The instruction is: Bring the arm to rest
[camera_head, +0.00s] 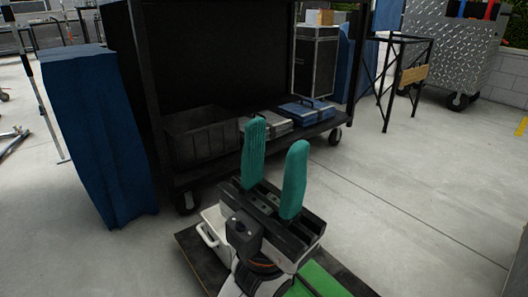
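My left gripper (274,175) is in the lower middle of the head view, with two teal fingers pointing up. The fingers stand apart with nothing between them. It is in front of the lower shelf of a black wheeled cart (158,100). My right gripper is not in the view.
The cart's lower shelf holds a black bin (200,135), a grey case (277,125) and a blue case (305,110). A blue covered block (95,140) stands at the left. A black metal stand (385,80) is at the back right. Concrete floor (420,190) is clear at the right.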

